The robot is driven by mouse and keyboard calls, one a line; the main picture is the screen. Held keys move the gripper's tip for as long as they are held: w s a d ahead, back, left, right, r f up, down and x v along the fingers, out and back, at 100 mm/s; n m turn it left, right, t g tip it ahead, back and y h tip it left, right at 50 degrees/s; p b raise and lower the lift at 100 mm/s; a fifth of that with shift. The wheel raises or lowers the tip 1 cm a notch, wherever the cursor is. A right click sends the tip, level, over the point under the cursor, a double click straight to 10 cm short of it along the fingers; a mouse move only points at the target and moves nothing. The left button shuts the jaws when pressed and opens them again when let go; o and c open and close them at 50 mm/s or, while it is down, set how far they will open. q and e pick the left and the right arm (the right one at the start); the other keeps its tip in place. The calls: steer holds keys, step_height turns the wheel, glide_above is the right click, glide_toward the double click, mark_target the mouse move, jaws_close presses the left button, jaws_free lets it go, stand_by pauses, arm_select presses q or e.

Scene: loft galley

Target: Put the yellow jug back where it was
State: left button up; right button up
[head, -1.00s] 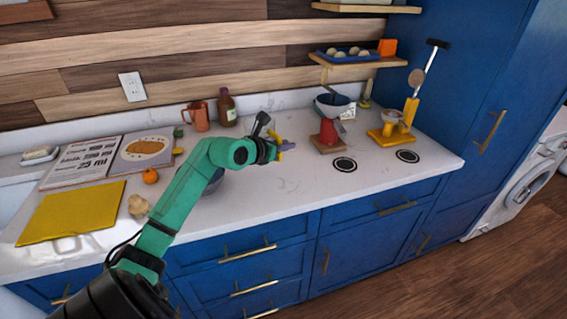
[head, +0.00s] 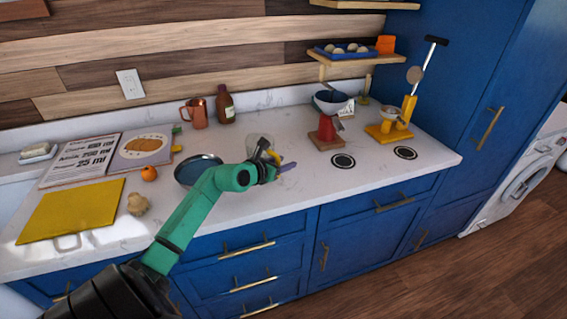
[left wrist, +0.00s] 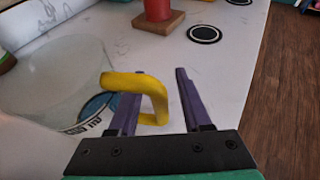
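The yellow jug looks clear-walled with a yellow handle. In the left wrist view its clear body (left wrist: 55,80) is at the left and the yellow handle (left wrist: 157,100) is between my purple fingers. My left gripper (left wrist: 158,98) is open, one finger each side of the handle's upright part, with a gap at the right finger. In the head view the faint jug (head: 259,142) is on the white counter, partly hidden behind my left gripper (head: 283,169). A blue-and-white round marking with "ml" lettering (left wrist: 98,108) shows beside the handle. My right gripper is out of view.
A dark blue pan (head: 190,172) is left of the jug. A copper pitcher (head: 197,114) and brown bottle (head: 225,105) are behind.

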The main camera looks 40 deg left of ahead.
arm_select(q)
steer(key=shift+r, duration=0.15)
steer(key=b+v, duration=0.1)
steer(key=v, duration=1.1)
steer(key=shift+b, duration=0.35)
